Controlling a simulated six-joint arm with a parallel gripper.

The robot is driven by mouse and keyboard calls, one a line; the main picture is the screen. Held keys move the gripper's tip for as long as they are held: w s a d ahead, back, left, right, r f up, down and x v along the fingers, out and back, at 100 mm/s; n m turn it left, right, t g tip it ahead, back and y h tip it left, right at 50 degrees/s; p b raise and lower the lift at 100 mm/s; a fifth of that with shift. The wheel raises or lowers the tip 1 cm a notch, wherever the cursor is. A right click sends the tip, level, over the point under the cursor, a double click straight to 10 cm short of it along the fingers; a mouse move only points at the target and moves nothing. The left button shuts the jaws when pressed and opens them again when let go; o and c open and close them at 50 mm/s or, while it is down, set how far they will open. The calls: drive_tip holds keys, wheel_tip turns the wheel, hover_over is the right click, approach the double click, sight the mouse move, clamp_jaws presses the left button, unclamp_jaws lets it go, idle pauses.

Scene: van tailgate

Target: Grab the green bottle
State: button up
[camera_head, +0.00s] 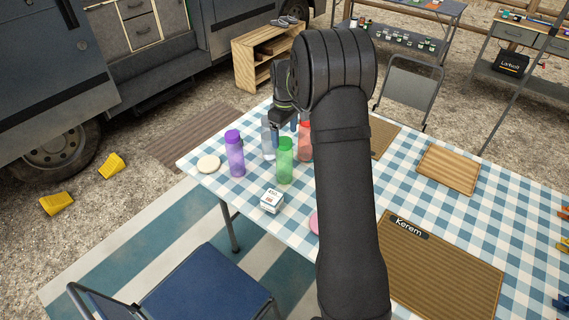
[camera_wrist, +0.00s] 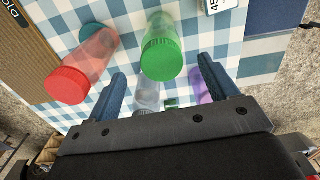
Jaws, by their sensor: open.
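The green bottle (camera_head: 285,162) stands upright on the checked table, between the purple bottle (camera_head: 235,153) and the red bottle (camera_head: 304,141) in the head view. In the wrist view the green bottle (camera_wrist: 162,55) shows its lid, beyond the fingertips and roughly in line with the gap between them. My gripper (camera_wrist: 164,75) is open, with its two blue fingers apart and nothing gripped. In the head view my gripper (camera_head: 283,132) is above and behind the green bottle, close to the clear bottle (camera_head: 269,139). My arm hides part of the table.
The red bottle (camera_wrist: 82,69) is left of the fingers in the wrist view; the purple bottle (camera_wrist: 195,92) shows beneath the gripper. A small white box (camera_head: 271,201) stands in front of the green bottle. A round white disc (camera_head: 208,164) lies at the table's left edge.

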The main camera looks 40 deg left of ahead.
sight(285, 149)
drive_tip(key=shift+s+d+f, duration=0.1)
drive_tip(key=shift+f, duration=1.65)
drive_tip(key=shift+s+d+f, duration=0.1)
drive_tip(key=shift+f, duration=1.6)
drive_tip(key=c, duration=1.3)
